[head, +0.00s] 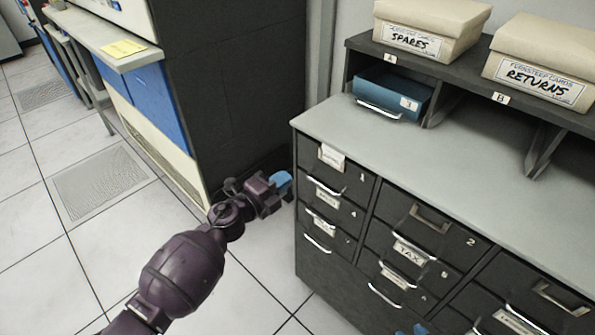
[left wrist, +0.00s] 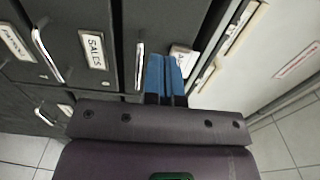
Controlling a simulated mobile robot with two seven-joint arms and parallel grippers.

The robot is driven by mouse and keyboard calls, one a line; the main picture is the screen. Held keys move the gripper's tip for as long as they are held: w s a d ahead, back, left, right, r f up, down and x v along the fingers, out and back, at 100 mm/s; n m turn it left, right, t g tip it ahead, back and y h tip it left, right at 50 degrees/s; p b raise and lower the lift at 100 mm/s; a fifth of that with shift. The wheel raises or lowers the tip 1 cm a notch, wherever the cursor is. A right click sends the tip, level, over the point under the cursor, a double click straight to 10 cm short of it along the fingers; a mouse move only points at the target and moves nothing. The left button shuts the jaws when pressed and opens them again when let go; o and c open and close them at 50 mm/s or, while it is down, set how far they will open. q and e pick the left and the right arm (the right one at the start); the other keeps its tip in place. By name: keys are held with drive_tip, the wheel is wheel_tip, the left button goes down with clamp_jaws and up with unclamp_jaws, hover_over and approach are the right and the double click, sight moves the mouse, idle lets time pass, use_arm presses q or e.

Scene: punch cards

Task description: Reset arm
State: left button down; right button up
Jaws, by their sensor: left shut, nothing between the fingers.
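My left gripper (head: 281,181) is beside the left front edge of the dark filing cabinet (head: 332,272), over the floor gap between it and the tall dark cabinet. Its blue fingers are pressed together and empty. They also show together in the left wrist view (left wrist: 166,78), in front of dark drawer fronts. Small blue tips, which look like my right gripper (head: 411,330), show at the bottom edge of the head view. The rest of that gripper is out of frame.
The filing cabinet has labelled drawers with metal handles and a grey top (head: 440,150). The tiled floor (head: 60,270) at left is clear.

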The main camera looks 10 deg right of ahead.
use_arm(q)
drive_tip(key=s+a+r+n+t+y+p, duration=0.1)
drive_tip(key=a+r+n+t+y, duration=0.2)
drive_tip(key=a+r+n+t, duration=0.4)
drive_tip(key=s+a+f+n+y, duration=0.3)
drive_tip(key=s+a+n+y, duration=0.2)
drive_tip(key=a+n, duration=0.45)
drive_tip(key=s+a+f+n+g+y+p, duration=0.1)
drive_tip(key=s+a+f+n+g+y, duration=0.1)
drive_tip(key=s, duration=0.8)
drive_tip(key=s+a+f+n+g+y+p, duration=0.1)
drive_tip(key=s+a+f+n+g+y, duration=0.1)
drive_tip(key=s+a+f+n, duration=0.3)
drive_tip(key=s+a+f+n+g+y+p, duration=0.1)
drive_tip(key=s+a+f+n, duration=0.3)
drive_tip(key=s+a, duration=0.6)
drive_tip(key=s+f+g+y, duration=0.1)
drive_tip(key=s, duration=0.4)
drive_tip(key=shift+a+f+g+y, duration=0.15)
drive_tip(key=shift+f+g+y, duration=0.15)
drive_tip(key=shift+f, duration=0.1)
